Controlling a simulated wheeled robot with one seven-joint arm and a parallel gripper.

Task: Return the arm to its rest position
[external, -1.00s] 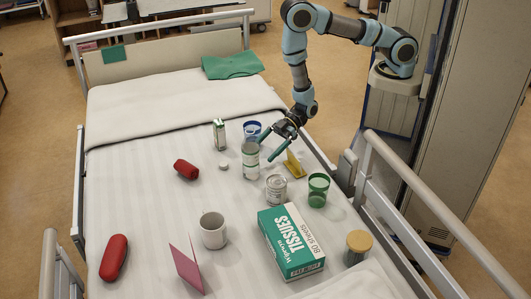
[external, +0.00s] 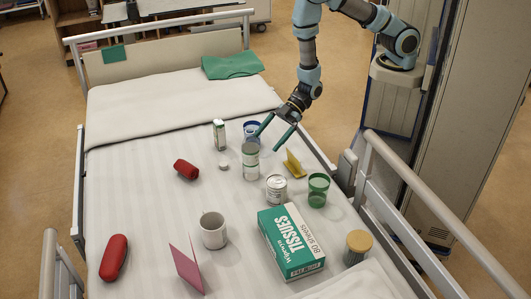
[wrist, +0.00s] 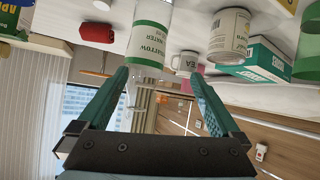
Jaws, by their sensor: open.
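My gripper (external: 275,133) is open and empty, with its two green fingers spread above the bed.
On the bed (external: 140,180) are a tin (external: 276,188), a green cup (external: 318,190), a tissue box (external: 291,242), a white mug (external: 213,231), a jar (external: 357,248) and a red case (external: 113,258). A side rail (external: 410,235) runs along the right.

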